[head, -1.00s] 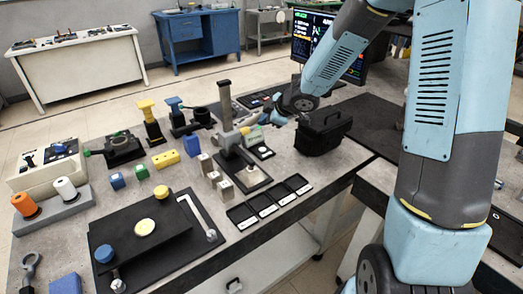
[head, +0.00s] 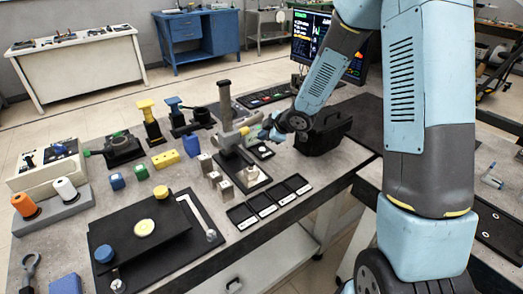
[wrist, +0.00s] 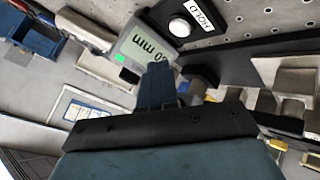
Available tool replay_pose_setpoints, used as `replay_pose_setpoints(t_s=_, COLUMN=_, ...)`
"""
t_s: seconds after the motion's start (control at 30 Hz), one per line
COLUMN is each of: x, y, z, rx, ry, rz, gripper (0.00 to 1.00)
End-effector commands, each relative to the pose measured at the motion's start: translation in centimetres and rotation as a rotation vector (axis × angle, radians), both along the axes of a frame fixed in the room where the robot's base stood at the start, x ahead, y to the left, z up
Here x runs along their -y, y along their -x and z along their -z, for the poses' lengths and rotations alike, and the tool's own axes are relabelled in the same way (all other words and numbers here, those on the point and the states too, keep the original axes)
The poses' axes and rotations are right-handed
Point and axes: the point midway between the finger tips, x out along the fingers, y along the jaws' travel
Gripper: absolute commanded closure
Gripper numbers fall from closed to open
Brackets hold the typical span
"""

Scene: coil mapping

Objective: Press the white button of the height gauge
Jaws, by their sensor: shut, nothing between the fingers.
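The height gauge has a dark upright column (head: 225,105), a black base (head: 258,184) and a grey head with a display, which reads "mm" upside down in the wrist view (wrist: 143,42). The white button (wrist: 180,27) is round, in a black box labelled HOLD, near the top of the wrist view. In the head view the button (head: 264,150) is small, beside the gauge. My gripper (head: 264,132) is shut and empty, next to the display. In the wrist view its blue fingers (wrist: 158,70) are below the button and apart from it in the picture; exact height is unclear.
A black case (head: 322,135) stands right of the gauge, close to my wrist. Metal blocks (head: 215,178) and black trays (head: 268,203) lie in front. A blue block (head: 191,146) and yellow block (head: 165,159) are to the left. A monitor (head: 312,35) stands behind.

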Motion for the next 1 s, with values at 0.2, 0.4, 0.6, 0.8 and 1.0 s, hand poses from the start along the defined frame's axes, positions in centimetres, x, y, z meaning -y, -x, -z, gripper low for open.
replay_pose_setpoints(t_s=0.2, x=0.0, y=0.0, z=1.9, rx=-0.002, ry=-0.001, rz=-0.001, gripper=1.0)
replay_pose_setpoints(t_s=0.4, x=-0.1, y=0.0, z=2.5, rx=0.0, ry=0.0, rz=0.0, gripper=1.0)
replay_pose_setpoints(t_s=0.6, x=-0.1, y=0.0, z=2.6, rx=0.001, ry=0.0, rz=-0.001, gripper=1.0)
replay_pose_setpoints(t_s=0.8, x=-0.1, y=0.0, z=2.6, rx=0.001, ry=0.0, rz=-0.001, gripper=1.0)
replay_pose_setpoints(t_s=1.0, x=-0.1, y=0.0, z=2.6, rx=0.001, ry=0.0, rz=-0.001, gripper=1.0)
